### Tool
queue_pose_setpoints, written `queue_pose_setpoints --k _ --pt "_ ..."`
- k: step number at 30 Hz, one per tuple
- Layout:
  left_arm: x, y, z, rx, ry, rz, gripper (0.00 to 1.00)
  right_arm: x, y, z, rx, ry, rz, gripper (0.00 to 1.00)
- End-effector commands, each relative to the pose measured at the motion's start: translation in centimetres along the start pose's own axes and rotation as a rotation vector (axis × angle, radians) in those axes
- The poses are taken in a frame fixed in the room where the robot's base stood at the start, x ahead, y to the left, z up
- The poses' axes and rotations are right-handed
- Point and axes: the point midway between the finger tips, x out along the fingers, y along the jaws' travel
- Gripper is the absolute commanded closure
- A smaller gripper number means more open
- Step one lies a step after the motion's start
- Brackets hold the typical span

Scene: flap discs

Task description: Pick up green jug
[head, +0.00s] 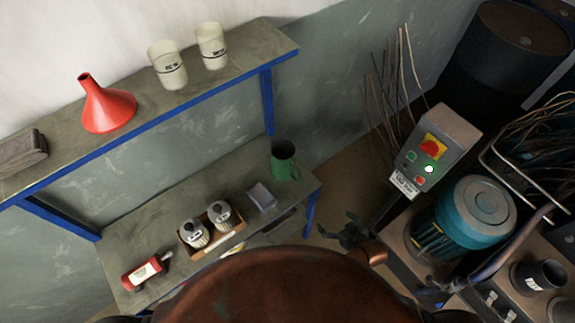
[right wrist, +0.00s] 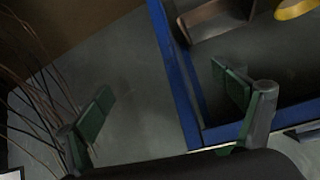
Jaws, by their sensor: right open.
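The green jug (head: 286,163) stands upright on the right end of the lower grey bench top in the head view, close to the bench's corner. Its dark opening faces up, and a handle shows on its right side. My right gripper (head: 350,232) is to the right of and below the jug in the picture, beyond the bench's end and apart from the jug. In the right wrist view its two fingers (right wrist: 168,90) are spread with nothing between them. I do not see the jug in that view. My left gripper is not in view.
A small grey box (head: 261,196) and a carton of bottles (head: 216,232) stand left of the jug. The upper shelf (head: 221,82) overhangs behind. A control box (head: 437,150) and teal motor (head: 467,222) stand to the right. The blue bench frame (right wrist: 180,85) passes near one finger in the wrist view.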

Motion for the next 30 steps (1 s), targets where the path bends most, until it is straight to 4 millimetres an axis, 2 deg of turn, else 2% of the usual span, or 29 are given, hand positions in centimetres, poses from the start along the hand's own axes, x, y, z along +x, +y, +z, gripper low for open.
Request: queue_pose_setpoints --k 1,8,10,12,24,30 --pt "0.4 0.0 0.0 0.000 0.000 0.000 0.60 -0.5 -0.5 -1.5 -0.010 0.025 -0.012 0.12" --pt "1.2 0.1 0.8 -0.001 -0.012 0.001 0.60 -3.1 -3.1 -8.0 -0.058 0.135 -0.069 0.12" --pt "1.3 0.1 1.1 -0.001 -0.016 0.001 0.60 -2.8 -4.5 -10.4 -0.080 0.204 -0.101 0.12" --pt "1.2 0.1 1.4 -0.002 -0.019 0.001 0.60 -2.2 -5.4 -11.7 -0.092 0.253 -0.120 0.12" --pt "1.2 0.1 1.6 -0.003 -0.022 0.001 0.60 0.3 -9.3 -18.6 -0.134 0.546 -0.196 0.12" --pt "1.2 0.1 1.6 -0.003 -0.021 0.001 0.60 0.9 -10.3 -21.4 -0.138 0.691 -0.207 0.12"
